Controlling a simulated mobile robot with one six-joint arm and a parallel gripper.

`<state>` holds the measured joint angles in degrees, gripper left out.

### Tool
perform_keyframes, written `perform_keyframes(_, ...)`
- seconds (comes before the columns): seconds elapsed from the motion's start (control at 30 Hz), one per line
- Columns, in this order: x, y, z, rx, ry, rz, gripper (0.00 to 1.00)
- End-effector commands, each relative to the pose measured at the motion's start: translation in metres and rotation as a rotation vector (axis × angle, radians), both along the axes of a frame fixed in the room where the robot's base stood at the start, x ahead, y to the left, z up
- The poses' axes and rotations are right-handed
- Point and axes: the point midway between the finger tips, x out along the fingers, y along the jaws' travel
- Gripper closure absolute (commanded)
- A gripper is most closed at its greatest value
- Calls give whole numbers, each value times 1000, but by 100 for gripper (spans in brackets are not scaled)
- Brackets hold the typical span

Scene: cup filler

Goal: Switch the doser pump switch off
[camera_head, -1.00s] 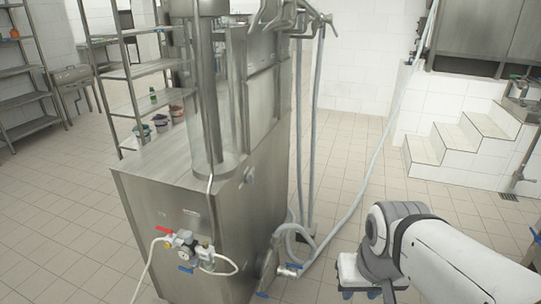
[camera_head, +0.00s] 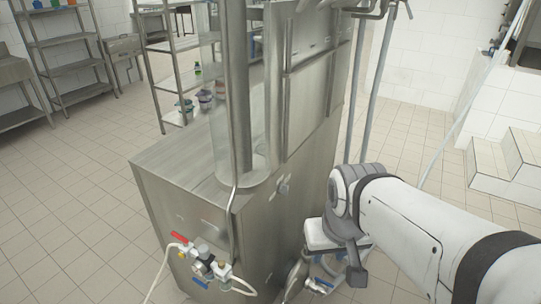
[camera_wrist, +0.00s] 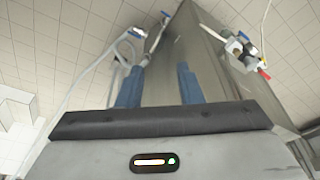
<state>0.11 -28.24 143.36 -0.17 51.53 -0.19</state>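The steel filler machine (camera_head: 195,205) stands in the middle of the head view. A small round knob (camera_head: 284,187) sits on its right side face; I cannot tell for sure whether this is the doser pump switch, or its position. My gripper (camera_wrist: 158,72) shows two blue fingers apart with nothing between them in the wrist view, so it is open. In the head view my wrist is just right of the machine's side face, lower than the knob and apart from it.
A valve block (camera_head: 205,264) with red and blue handles and a white hose is on the machine's front. A blue-handled valve (camera_head: 320,285) is low beside my wrist. Grey pipes (camera_head: 372,85) rise behind the arm. Shelves (camera_head: 70,50) stand back left. Left floor is clear.

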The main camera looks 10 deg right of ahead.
Motion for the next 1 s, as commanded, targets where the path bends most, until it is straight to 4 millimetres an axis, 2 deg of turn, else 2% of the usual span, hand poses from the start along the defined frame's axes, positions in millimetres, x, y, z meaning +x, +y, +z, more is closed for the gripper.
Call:
perform_keyframes(0.3, 4, 4, -7, 41, 32, -43, 67)
perform_keyframes(0.4, 14, 29, -20, 129, 103, -142, 67)
perform_keyframes(0.47, 23, 37, -30, 211, 164, -227, 67)
perform_keyframes(0.57, 46, 52, -47, 373, 278, -395, 67)
perform_keyframes(0.77, 109, 71, -75, 727, 503, -734, 67)
perform_keyframes(0.87, 148, 71, -90, 911, 607, -897, 67)
perform_keyframes(1.0, 208, 56, -112, 1180, 739, -1109, 67)
